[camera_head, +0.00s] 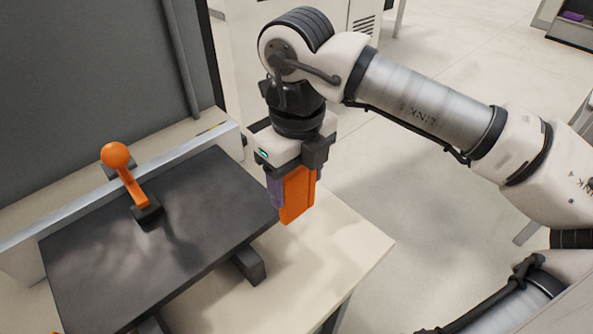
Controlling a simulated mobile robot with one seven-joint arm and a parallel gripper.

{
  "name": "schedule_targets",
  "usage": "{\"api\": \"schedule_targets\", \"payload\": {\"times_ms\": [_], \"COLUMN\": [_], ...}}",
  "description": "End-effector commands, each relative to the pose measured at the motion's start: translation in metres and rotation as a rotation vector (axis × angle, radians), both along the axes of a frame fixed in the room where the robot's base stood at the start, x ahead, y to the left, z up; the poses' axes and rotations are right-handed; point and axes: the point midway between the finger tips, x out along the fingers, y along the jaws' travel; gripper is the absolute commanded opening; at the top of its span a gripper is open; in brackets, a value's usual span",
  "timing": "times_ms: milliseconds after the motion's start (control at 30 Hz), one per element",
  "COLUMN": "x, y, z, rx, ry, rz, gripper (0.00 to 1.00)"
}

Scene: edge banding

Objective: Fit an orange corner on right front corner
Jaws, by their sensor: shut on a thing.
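The dark grey panel (100,240) lies flat on supports above the pale table. My gripper (296,184) points down at the panel's right end. It is shut on an orange corner (297,200), which hangs upright between the fingers, with a purple finger pad showing at its left. The orange corner is just right of the panel's right corner in the picture. I cannot tell whether it touches the panel edge. The inner face of the orange corner and the far finger are mostly hidden.
An orange lever clamp with a ball knob (125,172) presses on the panel through a black foot (148,213). A pale metal fence (75,205) runs along the panel's back edge. A dark support (249,264) sticks out below the panel. The table's right part (335,245) is clear.

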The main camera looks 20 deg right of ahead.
Motion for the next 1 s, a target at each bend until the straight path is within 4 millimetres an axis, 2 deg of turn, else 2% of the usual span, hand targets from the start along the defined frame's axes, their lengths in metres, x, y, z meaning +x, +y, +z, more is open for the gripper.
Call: {"api": "schedule_targets", "payload": {"times_ms": [1000], "x": [0.000], "y": [0.000], "z": [-0.084], "rx": [0.002], "ry": [0.001], "rz": [0.000], "gripper": [0.42]}}
